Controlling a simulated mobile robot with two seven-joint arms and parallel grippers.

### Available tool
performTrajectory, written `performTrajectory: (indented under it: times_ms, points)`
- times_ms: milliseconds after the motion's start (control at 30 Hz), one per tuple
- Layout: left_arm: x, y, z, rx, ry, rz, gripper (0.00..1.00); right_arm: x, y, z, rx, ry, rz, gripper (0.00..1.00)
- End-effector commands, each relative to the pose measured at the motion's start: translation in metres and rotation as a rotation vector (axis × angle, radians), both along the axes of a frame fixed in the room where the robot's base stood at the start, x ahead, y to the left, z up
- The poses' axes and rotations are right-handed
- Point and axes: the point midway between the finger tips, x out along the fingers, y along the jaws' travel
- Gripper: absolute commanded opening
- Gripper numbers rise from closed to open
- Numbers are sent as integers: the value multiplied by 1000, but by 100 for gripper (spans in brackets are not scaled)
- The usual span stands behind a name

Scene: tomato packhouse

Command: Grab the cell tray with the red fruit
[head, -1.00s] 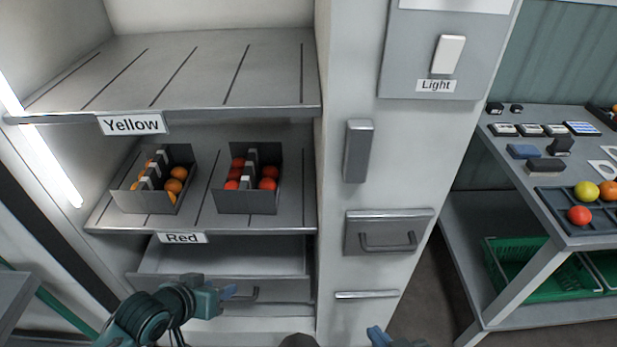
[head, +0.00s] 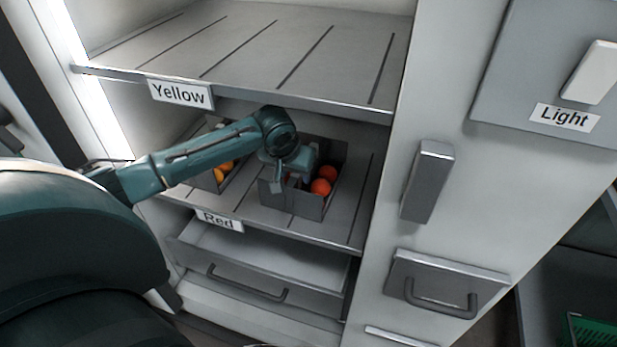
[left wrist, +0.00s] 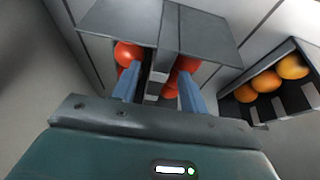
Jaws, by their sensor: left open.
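The dark grey cell tray with the red fruit (head: 290,202) stands on the shelf labelled Red. Its wall (left wrist: 203,38) and red tomatoes (left wrist: 128,53) show large in the left wrist view. My left gripper (head: 303,165) is over this tray, and my arm hides part of it. In the left wrist view the blue fingers (left wrist: 158,90) are apart, with the tray's central grey handle (left wrist: 155,80) in line with the gap between them. Whether the fingers touch the handle I cannot tell. My right gripper is out of view.
A second cell tray (left wrist: 306,97) with orange fruit (head: 222,172) stands to the left on the same shelf, partly behind my arm. The Yellow shelf (head: 290,60) above is empty. An open drawer (head: 262,268) juts out below. A cabinet post with handles stands at the right.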

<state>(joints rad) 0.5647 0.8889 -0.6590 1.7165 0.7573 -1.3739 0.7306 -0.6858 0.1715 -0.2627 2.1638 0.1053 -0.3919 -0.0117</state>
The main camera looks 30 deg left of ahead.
Motion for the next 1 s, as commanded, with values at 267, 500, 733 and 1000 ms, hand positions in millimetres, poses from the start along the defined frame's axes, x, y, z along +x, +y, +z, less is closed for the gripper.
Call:
performTrajectory:
  times_ms: [267,500,733,1000]
  points:
    - [29,5,0,-1,0,-2,44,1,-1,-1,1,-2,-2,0]
    - [51,9,0,-2,-1,-1,44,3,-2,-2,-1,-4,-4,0]
    - [69,13,-22,0,3,-1,44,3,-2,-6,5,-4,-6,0]
    - [72,14,-28,1,-1,-3,44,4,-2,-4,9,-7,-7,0]
